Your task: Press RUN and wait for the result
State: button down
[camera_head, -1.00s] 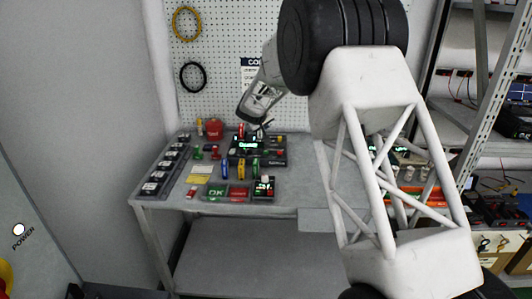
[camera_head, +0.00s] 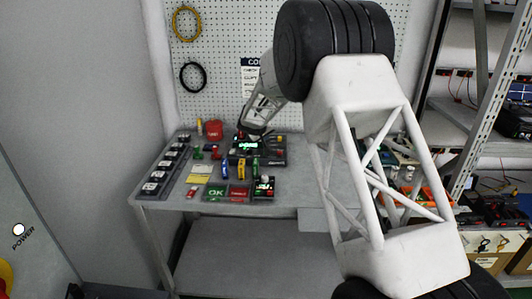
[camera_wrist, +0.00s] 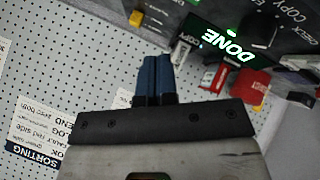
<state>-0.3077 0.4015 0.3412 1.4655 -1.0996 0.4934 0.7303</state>
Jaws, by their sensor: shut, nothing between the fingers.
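A dark device (camera_head: 262,160) stands on the grey bench, with a lit green display (camera_head: 247,146). In the wrist view the display (camera_wrist: 229,46) reads DONE, upside down. Beside it is a dial (camera_wrist: 282,30) with white lettering including COPY. My gripper (camera_wrist: 153,60) is shut and empty, its blue fingers pointing at the device's edge. In the head view my gripper (camera_head: 243,133) is at the device's back left; I cannot tell whether it touches. I cannot make out a button marked RUN; it may be hidden.
A green OK tray (camera_head: 216,193) and a red tray (camera_head: 239,193) lie at the front of the bench. A row of black labelled items (camera_head: 160,175) runs along the left edge. A red container (camera_head: 214,130) stands behind. A pegboard (camera_head: 220,75) closes the back.

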jog(key=shift+f, duration=1.9)
jog(key=shift+f, duration=0.9)
dwell(2.0)
jog(key=shift+r, duration=0.85)
jog(key=shift+r, duration=0.1)
jog(key=shift+r, duration=2.4)
